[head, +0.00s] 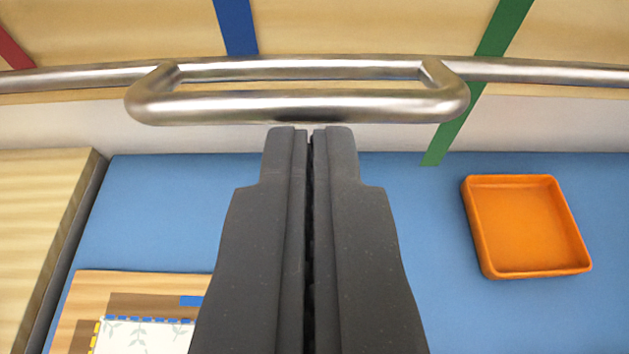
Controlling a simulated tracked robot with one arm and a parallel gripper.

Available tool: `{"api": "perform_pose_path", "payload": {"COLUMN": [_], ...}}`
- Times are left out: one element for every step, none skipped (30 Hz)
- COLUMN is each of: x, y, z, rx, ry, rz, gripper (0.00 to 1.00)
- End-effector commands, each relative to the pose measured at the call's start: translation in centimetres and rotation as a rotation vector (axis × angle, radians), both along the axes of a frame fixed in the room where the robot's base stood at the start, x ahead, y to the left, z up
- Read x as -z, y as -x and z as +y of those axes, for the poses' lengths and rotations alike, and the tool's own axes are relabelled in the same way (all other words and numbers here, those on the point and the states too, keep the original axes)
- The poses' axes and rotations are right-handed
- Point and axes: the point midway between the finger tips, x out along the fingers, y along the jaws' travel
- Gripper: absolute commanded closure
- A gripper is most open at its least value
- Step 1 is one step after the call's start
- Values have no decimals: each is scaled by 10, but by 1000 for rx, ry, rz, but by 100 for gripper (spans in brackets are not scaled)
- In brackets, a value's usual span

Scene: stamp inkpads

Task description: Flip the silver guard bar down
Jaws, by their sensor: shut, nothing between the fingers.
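The silver guard bar (300,106) is a bent metal loop. It is joined at both ends to a long silver rail (80,77) that runs across the top of the head view. My gripper (311,130) is shut and empty, pointing up the picture. Its fingertips lie just below the front bar of the loop in the picture, near its middle. Whether they touch the bar I cannot tell; a thin gap shows between them.
An orange tray (528,228) lies empty on the blue surface (425,210) at right. A wooden board with a patterned sheet (140,337) is at lower left. A wooden block (40,220) stands at the left edge. Blue (235,25), green (503,25) and red stripes cross the wood behind the rail.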

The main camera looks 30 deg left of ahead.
Motion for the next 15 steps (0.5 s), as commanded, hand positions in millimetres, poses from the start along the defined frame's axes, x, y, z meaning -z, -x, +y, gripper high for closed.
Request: {"api": "perform_pose_path", "payload": {"x": [8, 10, 13, 15, 17, 19, 21, 23, 25, 26, 27, 28, 29, 29, 30], "y": [-1, -2, -3, -4, -4, -5, -6, -7, -8, -8, -9, -10, -11, -11, -11], "z": [1, 1, 2, 2, 3, 3, 4, 5, 5, 6, 6, 7, 7, 7, 7], "rx": [0, 0, 0, 0, 0, 0, -1, -1, -1, -1, -1, -1, -1, 0, 0], "ry": [0, 1, 1, 1, 1, 2, 2, 2, 2, 2, 2, 2, 2, 2, 1], "rz": [0, 1, 1, 1, 1, 1, 1, 1, 1, 1, 1, 1, 1, 1, 0], "gripper": [100, 100, 100, 100, 100, 100, 100, 100, 100, 100, 100, 100, 100, 100, 100]}}
